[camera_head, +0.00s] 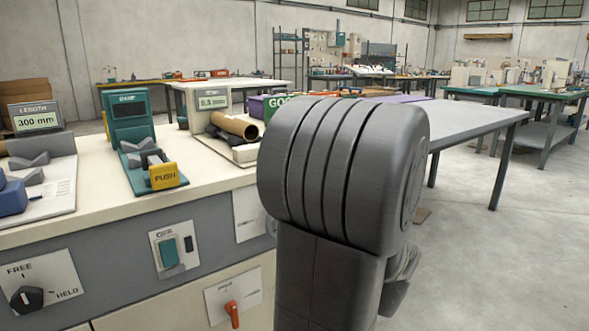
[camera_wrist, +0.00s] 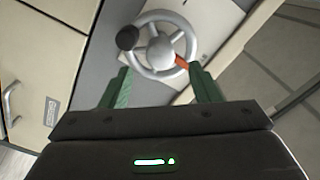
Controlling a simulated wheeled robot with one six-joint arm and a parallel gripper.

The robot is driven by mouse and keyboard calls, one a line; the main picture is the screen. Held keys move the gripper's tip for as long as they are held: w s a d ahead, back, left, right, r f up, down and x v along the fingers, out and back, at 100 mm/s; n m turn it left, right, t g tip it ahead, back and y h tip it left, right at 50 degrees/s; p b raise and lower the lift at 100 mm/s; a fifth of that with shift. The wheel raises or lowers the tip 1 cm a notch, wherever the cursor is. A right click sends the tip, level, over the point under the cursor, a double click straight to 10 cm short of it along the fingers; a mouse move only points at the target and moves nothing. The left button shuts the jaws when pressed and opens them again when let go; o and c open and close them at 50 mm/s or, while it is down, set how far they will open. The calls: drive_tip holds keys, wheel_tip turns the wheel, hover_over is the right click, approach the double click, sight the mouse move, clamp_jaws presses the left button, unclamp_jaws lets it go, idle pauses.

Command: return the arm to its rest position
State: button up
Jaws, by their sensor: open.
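My gripper (camera_wrist: 165,84) shows in the wrist view, its two green fingers apart with nothing held between them. Beyond the fingertips is a grey handwheel (camera_wrist: 161,47) with a black knob (camera_wrist: 127,38), mounted on a pale panel. I cannot tell how far the fingers are from its rim. In the head view my grey arm stands raised and large in front of the bench, and it hides part of the bench's right end.
The winder bench (camera_head: 110,196) fills the left, with a length display (camera_head: 37,119), a yellow PUSH block (camera_head: 163,176), a cardboard tube (camera_head: 234,127), a FREE/HELD knob (camera_head: 27,299) and an orange lever (camera_head: 232,313). A grey table (camera_head: 470,118) stands behind my arm. Open floor lies at right.

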drive_tip(key=shift+b+x, duration=0.4)
drive_tip(key=shift+x, duration=2.3)
drive_tip(key=shift+s, duration=0.1)
drive_tip(key=p+v, duration=0.3)
drive_tip(key=v, duration=1.1)
drive_tip(key=b+x, duration=0.3)
drive_tip(key=x, duration=1.1)
drive_tip(key=shift+m, duration=1.1)
drive_tip(key=shift+a, duration=0.1)
